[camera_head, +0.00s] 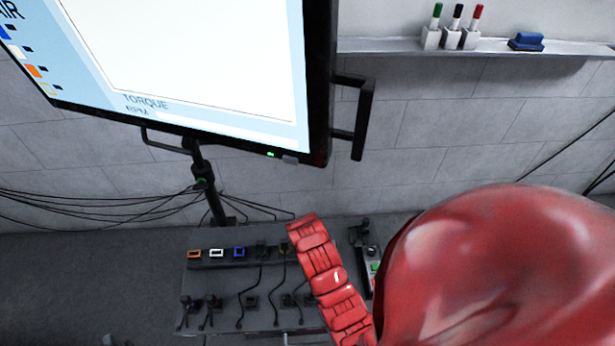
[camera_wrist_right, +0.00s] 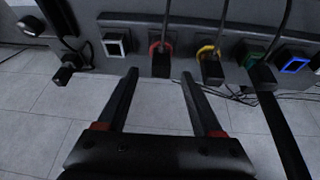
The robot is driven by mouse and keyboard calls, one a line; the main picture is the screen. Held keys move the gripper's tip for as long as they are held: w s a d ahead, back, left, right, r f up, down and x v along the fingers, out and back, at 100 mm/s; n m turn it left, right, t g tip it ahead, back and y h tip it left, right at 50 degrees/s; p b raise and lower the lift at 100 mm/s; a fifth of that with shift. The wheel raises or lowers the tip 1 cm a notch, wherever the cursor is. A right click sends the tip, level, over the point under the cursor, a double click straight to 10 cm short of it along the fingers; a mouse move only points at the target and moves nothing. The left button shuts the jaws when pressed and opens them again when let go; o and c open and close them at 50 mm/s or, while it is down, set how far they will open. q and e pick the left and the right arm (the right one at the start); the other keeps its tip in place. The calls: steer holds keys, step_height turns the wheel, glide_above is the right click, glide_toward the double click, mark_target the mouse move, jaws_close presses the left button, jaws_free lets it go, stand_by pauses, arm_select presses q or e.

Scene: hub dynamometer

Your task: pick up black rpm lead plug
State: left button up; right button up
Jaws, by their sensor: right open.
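My right gripper (camera_wrist_right: 158,85) is open and empty, its two black fingers reaching toward a dark socket panel (camera_wrist_right: 130,18). Black plugs with leads sit at a red-ringed socket (camera_wrist_right: 153,48), a yellow-ringed socket (camera_wrist_right: 205,50) and a green-ringed socket (camera_wrist_right: 252,52). The red-ringed one lies ahead of the gap between the fingers, apart from them. Another black plug (camera_wrist_right: 66,71) hangs at the left. I cannot tell which plug is the rpm lead. In the head view, several black plugs, one here (camera_head: 212,302), hang on a grey cart (camera_head: 262,330). The left gripper is out of view.
A white-framed socket (camera_wrist_right: 116,43) and a blue-framed socket (camera_wrist_right: 295,64) look empty. A large monitor (camera_head: 190,60) stands over the cart. A wall shelf (camera_head: 480,46) holds markers. My red arm covers the head view's lower right. Cables hang at the left.

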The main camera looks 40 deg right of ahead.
steer(key=shift+x, duration=1.7)
steer(key=shift+a, duration=0.1)
jaws_close()
